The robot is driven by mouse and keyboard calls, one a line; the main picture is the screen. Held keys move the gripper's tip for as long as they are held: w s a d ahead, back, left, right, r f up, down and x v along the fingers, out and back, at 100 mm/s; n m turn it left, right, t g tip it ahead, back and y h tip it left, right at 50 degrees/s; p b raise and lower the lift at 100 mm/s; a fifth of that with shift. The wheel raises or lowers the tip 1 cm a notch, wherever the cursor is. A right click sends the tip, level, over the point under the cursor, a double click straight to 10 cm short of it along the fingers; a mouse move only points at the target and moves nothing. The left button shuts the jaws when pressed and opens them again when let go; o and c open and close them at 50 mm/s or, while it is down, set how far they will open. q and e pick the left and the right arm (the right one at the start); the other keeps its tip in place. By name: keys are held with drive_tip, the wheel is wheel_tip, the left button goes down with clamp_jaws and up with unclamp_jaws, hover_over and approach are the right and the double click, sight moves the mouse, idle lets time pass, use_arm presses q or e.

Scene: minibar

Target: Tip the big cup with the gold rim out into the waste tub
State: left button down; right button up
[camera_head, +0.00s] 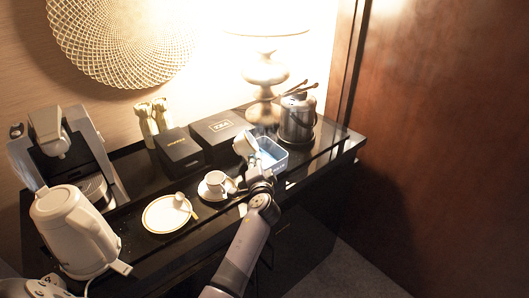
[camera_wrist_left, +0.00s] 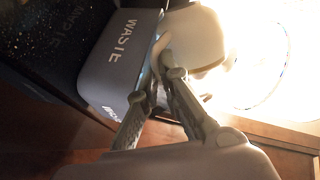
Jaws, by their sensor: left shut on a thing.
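My left gripper (camera_head: 257,172) is shut on the handle of a white cup (camera_head: 245,145). The cup is tilted, at the left rim of the waste tub (camera_head: 279,167). In the left wrist view the fingertips (camera_wrist_left: 168,75) pinch the handle of the pale cup (camera_wrist_left: 205,48), and the grey tub marked WASTE (camera_wrist_left: 113,68) is right beside it. The gold rim is hard to make out in the glare. The cup's inside is hidden in the left wrist view. A bluish patch shows inside the tub. My right gripper is not in view.
A small cup (camera_head: 215,180) on a saucer and a gold-rimmed plate (camera_head: 160,219) stand left of my arm. Dark boxes (camera_head: 219,130) are behind. An ice bucket (camera_head: 298,118) and lamp (camera_head: 265,75) stand near the tub. A kettle (camera_head: 72,228) and coffee machine (camera_head: 85,150) are left.

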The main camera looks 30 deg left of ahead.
use_arm(q)
drive_tip(key=shift+m+p, duration=0.3)
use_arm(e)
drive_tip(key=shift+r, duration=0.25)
use_arm(q)
drive_tip(key=shift+f, duration=0.25)
